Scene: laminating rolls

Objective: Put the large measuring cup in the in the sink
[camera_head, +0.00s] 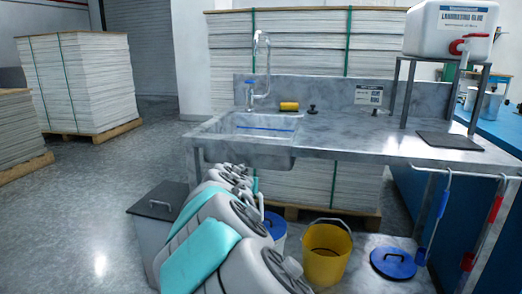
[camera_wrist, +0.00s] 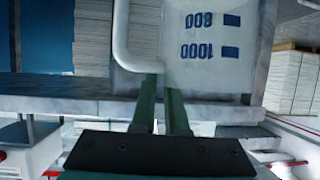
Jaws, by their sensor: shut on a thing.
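The large measuring cup (camera_wrist: 205,60) is a translucent white vessel with blue 800 and 1000 marks, which appear upside down in the wrist view. My gripper (camera_wrist: 162,84) is shut on it, with its green fingers at the lower end of the white handle (camera_wrist: 122,35). I cannot make out the cup or my gripper in the head view; my arm fills the lower middle there. The sink (camera_head: 225,124) is a grey stone basin at the left end of the counter, beyond my arm. A thin blue line shows inside it.
A faucet (camera_head: 262,65) rises behind the sink, with a yellow roll (camera_head: 289,106) beside it. A glue tank (camera_head: 450,30) stands on a metal rack, near a dark mat (camera_head: 449,141). The counter's middle is clear. A yellow bucket (camera_head: 326,255) and blue lid (camera_head: 393,263) are below.

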